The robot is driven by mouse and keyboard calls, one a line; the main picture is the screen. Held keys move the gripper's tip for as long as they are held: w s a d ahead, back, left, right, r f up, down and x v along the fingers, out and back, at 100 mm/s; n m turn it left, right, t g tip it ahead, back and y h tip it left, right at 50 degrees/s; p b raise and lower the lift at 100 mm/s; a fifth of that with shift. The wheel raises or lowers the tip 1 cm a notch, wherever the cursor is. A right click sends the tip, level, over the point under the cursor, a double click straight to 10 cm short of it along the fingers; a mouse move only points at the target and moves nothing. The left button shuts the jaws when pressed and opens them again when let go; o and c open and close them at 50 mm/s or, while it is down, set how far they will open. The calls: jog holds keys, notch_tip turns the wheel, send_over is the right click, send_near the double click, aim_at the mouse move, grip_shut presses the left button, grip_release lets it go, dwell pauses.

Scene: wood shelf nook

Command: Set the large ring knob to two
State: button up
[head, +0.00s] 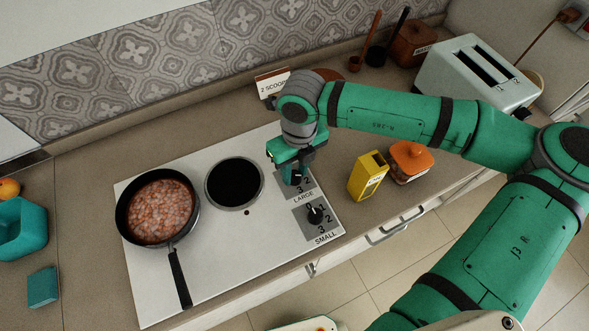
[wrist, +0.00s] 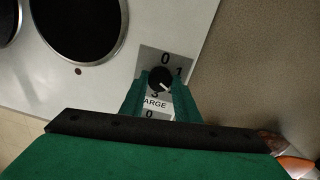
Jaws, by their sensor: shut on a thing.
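The large ring knob (wrist: 160,78) is black with a white pointer mark. In the wrist view it sits between the two green fingers of my gripper (wrist: 159,86), which is shut on it. The mark points to the lower right, between the 1 at right and the 3 below; the 2 there is hidden by a finger. In the head view my gripper (head: 291,176) covers most of this knob, above the LARGE label plate (head: 304,196). The large ring (head: 235,183) is bare.
The small ring knob (head: 314,214) is in front of the large one. A pan of food (head: 158,210) stands on the white hob (head: 215,255) at left. A yellow box (head: 367,177) and an orange-lidded jar (head: 410,161) stand right of the hob, beneath my arm. A toaster (head: 476,75) is behind.

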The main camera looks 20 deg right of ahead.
aim_at(297, 174)
jog(key=shift+m, duration=0.3)
jog(key=o, duration=1)
jog(key=shift+o, duration=0.2)
jog(key=shift+r, duration=0.15)
notch_tip(297, 174, up, 11)
jog(key=shift+d+f, duration=0.2)
jog(key=shift+d, duration=0.1)
